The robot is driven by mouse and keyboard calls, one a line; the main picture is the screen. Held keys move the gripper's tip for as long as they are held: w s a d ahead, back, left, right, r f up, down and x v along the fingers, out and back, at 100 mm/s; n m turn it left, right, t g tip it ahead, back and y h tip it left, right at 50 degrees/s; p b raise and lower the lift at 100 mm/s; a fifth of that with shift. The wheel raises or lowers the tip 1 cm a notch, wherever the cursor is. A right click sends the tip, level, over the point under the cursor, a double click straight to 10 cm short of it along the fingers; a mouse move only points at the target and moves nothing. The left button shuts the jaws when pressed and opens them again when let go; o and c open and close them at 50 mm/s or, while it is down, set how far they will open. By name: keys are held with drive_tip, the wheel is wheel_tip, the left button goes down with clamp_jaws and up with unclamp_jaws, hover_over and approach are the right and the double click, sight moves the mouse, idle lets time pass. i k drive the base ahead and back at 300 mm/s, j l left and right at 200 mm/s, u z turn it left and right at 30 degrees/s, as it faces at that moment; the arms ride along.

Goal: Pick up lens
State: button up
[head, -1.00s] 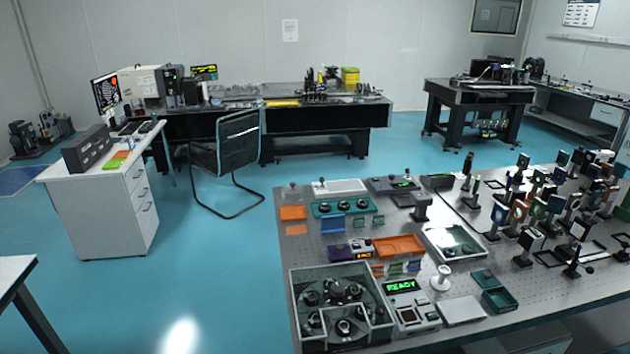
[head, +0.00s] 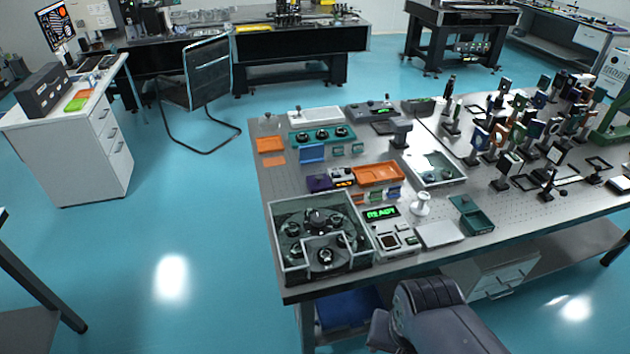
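I cannot tell for sure which thing is the lens. A teal holder (head: 301,143) toward the back left of the optical table (head: 262,210) carries dark round pieces that may be lenses. A light-rimmed tray (head: 462,178) near the middle holds small round items, too small to make out. A clear-walled box (head: 277,232) at the front left corner holds several dark round pieces on a round plate. Part of my dark grey arm shows at the bottom, in front of the table edge. My gripper's fingers are not in view.
Many upright optic mounts (head: 512,162) crowd the table's right side. A device reading READY (head: 380,213), a white spool-shaped stand (head: 421,205), a flat pale plate (head: 440,234) and an open green box (head: 472,215) line the front.

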sight(325, 256)
drive_tip(key=i+l+u, duration=0.25)
drive_tip(key=l, duration=0.4)
drive_tip(key=i+l+u, duration=0.1)
drive_tip(key=i+l, duration=0.15)
drive_tip(key=i+l+u, duration=0.15)
drive_tip(key=l, duration=0.3)
